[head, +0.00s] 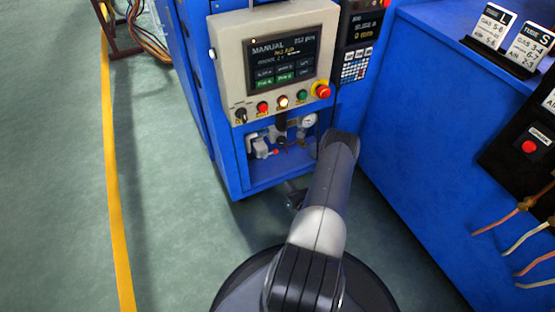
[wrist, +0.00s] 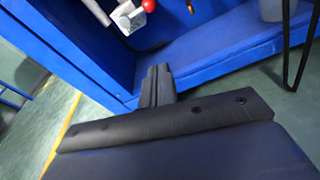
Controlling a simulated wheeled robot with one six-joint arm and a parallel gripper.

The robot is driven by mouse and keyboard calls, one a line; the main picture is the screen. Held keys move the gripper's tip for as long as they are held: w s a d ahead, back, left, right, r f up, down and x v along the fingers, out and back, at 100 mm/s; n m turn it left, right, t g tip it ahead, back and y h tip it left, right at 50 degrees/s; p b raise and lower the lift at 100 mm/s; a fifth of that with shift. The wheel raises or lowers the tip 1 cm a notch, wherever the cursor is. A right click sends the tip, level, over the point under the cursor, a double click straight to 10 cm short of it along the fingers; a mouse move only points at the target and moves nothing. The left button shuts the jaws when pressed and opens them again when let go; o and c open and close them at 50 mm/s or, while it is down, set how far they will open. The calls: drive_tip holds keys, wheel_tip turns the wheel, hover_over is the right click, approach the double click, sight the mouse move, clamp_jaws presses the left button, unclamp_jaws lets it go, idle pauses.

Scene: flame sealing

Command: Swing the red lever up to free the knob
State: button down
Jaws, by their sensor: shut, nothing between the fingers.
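The red lever shows as a small red tip (head: 276,152) in the open bay under the control panel in the head view. In the wrist view its round red end (wrist: 149,5) is at the top edge, beside a silver valve body (wrist: 128,15). A black cylindrical part (head: 281,126) stands above the lever in the head view; I cannot tell whether it is the knob. My gripper (wrist: 158,72) is shut and empty, in front of the bay's lower edge and apart from the lever. In the head view a dark end piece (head: 295,199) shows low beside my arm.
The control panel (head: 270,55) with buttons and a red emergency stop (head: 321,90) is above the bay. A gauge (head: 309,120) sits at the bay's right. A blue cabinet (head: 410,120) stands to the right. Green floor (head: 170,190) is clear to the left.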

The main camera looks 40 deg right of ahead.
drive_tip(key=w+d+r+b, duration=0.2)
drive_tip(key=w+d+b, duration=0.1)
drive_tip(key=w, duration=0.8)
drive_tip(key=shift+b, duration=0.45)
drive_tip(key=shift+s+d, duration=0.1)
